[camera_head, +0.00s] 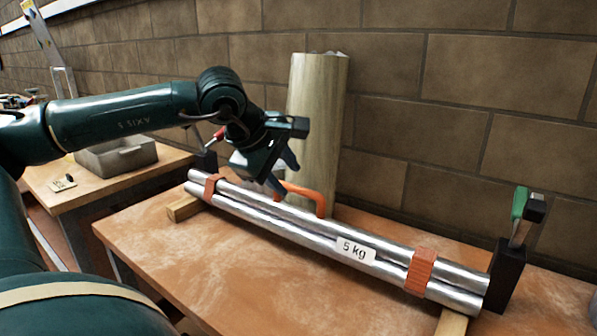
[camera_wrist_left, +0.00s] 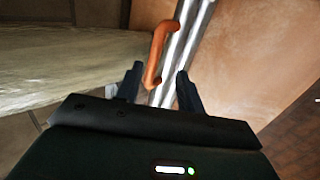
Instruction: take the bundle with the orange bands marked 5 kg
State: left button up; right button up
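The bundle of silver tubes (camera_head: 295,223) lies slantwise on the bench, with an orange band (camera_head: 420,271) near its right end and another (camera_head: 212,187) near its left end. A white label on it (camera_head: 356,249) reads 5 kg. An orange handle (camera_head: 308,193) arches up at its back edge; the handle also shows in the left wrist view (camera_wrist_left: 157,55). My left gripper (camera_head: 283,174) is open and empty, above and behind the tubes, left of the handle. In the left wrist view its fingers (camera_wrist_left: 159,82) straddle the handle's near end and the tubes, apparently without contact. My right gripper is out of view.
A thick upright post (camera_head: 316,125) stands close behind the bundle. Wooden blocks (camera_head: 184,207) support the bundle. A black holder with a green-handled piece (camera_head: 507,275) stands at its right end. A grey bin (camera_head: 118,155) sits on the left table. The bench front (camera_head: 220,265) is clear.

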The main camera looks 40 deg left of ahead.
aim_at(297, 188)
pick_arm(q)
jog(key=shift+y, duration=0.4)
jog(key=x, duration=0.2)
jog(key=b+x, duration=0.1)
jog(key=x, duration=0.1)
jog(key=b+x, duration=0.1)
jog(key=x, duration=0.1)
jog(key=shift+w+a, duration=0.35)
jog(key=shift+a, duration=0.05)
jog(key=shift+b+x, duration=0.3)
jog(key=shift+x, duration=0.65)
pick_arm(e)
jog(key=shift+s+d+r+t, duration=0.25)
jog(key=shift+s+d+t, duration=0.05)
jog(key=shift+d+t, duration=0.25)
pick_arm(q)
jog(key=shift+c, duration=0.2)
jog(key=shift+w, duration=0.1)
grip_shut()
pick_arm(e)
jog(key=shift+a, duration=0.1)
pick_arm(q)
jog(key=shift+r, duration=0.15)
